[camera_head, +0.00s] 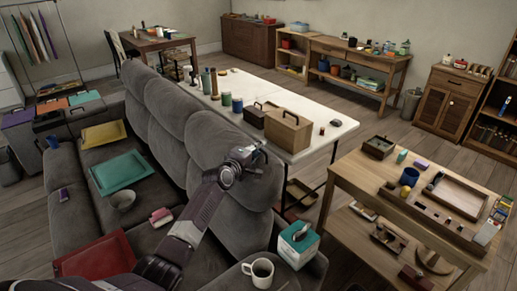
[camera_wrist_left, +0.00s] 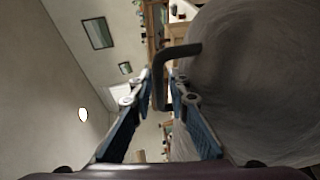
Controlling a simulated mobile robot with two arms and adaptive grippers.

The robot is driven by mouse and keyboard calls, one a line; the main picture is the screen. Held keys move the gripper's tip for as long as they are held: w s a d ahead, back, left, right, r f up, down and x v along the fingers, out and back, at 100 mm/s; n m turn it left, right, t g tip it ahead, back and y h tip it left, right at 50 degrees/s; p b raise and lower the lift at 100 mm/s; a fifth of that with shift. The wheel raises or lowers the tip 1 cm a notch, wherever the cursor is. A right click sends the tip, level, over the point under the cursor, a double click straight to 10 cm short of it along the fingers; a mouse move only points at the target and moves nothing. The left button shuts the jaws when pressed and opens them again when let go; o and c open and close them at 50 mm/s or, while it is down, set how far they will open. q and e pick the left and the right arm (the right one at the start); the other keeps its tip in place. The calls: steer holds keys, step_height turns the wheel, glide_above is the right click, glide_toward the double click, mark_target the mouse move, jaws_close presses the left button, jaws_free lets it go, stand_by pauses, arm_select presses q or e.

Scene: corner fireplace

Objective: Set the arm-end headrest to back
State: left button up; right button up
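The arm-end headrest (camera_head: 213,135) is the grey cushion at the near end of the grey sofa's back. It looks roughly upright, in line with the other headrests (camera_head: 166,98). In the wrist view the headrest (camera_wrist_left: 260,80) fills the right side, and a dark bent lever (camera_wrist_left: 180,49) sticks out from it. My left gripper (camera_head: 257,149) is at the headrest's upper part and hides some of it. My right gripper is not in view.
A white table (camera_head: 335,120) with a wooden box (camera_head: 288,130) stands behind the headrest. A tissue box (camera_head: 298,244) and a mug (camera_head: 261,270) sit on the near sofa arm. A wooden workbench (camera_head: 375,175) stands to the right. Trays and small things lie on the seats.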

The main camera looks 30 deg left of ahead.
arm_select(q)
steer(key=v, duration=1.2)
steer(key=shift+f, duration=0.1)
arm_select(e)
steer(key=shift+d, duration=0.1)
arm_select(q)
steer(key=shift+f, duration=0.1)
stand_by(0.4)
